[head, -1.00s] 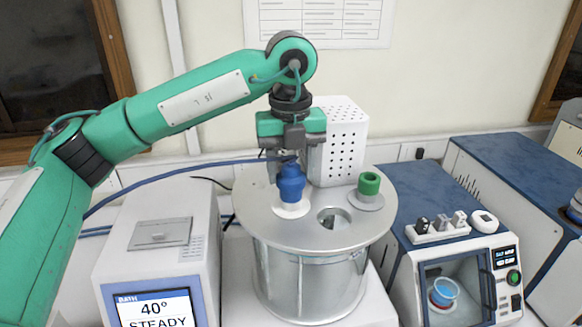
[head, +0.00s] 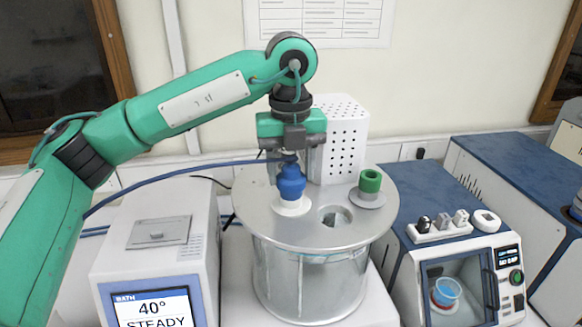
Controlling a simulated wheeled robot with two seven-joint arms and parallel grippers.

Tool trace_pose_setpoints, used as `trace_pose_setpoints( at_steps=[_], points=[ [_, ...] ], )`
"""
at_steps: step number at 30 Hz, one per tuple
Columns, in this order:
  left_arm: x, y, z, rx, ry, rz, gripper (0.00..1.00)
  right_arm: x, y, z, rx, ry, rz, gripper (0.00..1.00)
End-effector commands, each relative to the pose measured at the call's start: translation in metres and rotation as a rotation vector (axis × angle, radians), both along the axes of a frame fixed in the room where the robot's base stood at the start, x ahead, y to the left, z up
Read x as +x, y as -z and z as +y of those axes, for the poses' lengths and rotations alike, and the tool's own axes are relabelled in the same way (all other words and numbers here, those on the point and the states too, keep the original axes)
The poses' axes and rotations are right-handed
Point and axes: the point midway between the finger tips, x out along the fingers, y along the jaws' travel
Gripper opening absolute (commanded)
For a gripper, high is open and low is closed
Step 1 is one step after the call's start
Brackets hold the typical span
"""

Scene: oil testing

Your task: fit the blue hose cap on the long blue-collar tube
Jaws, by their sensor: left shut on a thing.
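The blue hose cap (head: 291,177) is at the left hole of the round metal bath lid, with its blue hose (head: 180,172) running off to the left. My left gripper (head: 291,156) is above it, pointing down and shut on the cap's top. A white flange (head: 291,208) shows right below the cap. The cap appears to sit on the tube there; the tube's blue collar cannot be told apart from the cap, and the tube's lower part is hidden inside the bath. My right gripper is not in view.
The metal bath (head: 262,225) has an empty hole (head: 334,216) and a green-collared tube (head: 370,182) at right. A perforated white box (head: 341,140) stands close behind my gripper. A white bath controller (head: 150,262) is at left, and a blue-topped instrument (head: 433,242) at right.

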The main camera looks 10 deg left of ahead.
Motion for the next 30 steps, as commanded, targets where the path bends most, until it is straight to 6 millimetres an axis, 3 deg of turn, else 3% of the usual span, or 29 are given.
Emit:
trace_pose_setpoints(
  at_steps=[4, 5, 6, 17, 30],
  points=[
    [0.000, 0.004, 0.000, 0.000, 0.000, 0.000, 0.29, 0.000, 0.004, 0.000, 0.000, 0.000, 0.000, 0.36],
    [0.000, 0.004, 0.000, 0.000, 0.000, 0.000, 0.53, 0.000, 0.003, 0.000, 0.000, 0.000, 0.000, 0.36],
    [0.000, 0.003, 0.000, 0.000, 0.000, 0.000, 0.60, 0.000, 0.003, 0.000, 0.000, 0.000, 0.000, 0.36],
    [0.000, 0.000, 0.000, 0.000, 0.000, 0.000, 0.60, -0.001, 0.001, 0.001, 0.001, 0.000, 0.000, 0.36],
    [0.000, -0.033, 0.000, -0.001, 0.000, -0.001, 0.60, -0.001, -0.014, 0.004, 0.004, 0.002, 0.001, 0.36]
  ],
)
